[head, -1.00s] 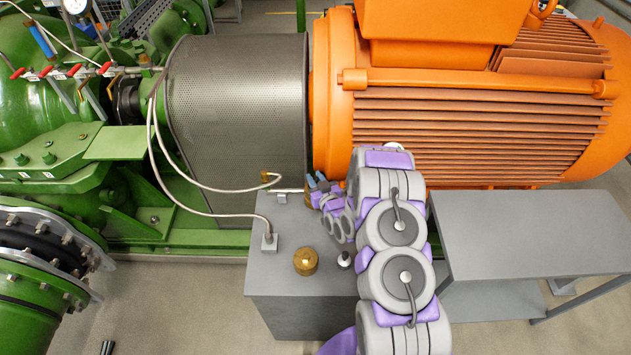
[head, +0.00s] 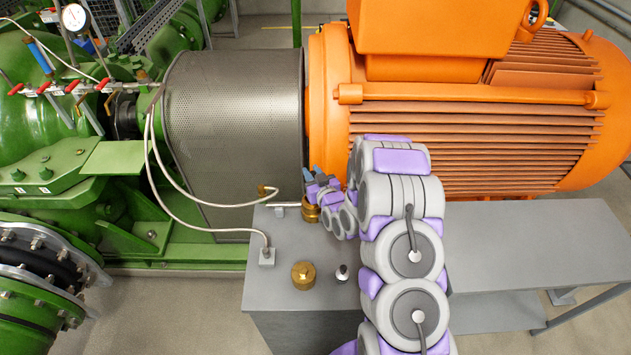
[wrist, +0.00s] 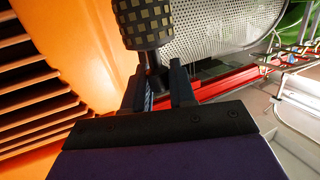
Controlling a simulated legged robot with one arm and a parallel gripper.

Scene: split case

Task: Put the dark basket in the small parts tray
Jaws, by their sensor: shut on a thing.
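The dark basket (wrist: 146,22) shows at the top of the wrist view as a dark cylinder with a pale checkered pattern and a short dark stem below it. My gripper (wrist: 160,80) is shut on that stem. In the head view my gripper (head: 317,178) is above the back edge of the grey box, close to the orange motor. I cannot make out the basket in the head view. I cannot pick out the small parts tray in either view.
A perforated guard (head: 235,130) and orange motor (head: 450,140) stand behind. A bare grey bench (head: 540,240) is right.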

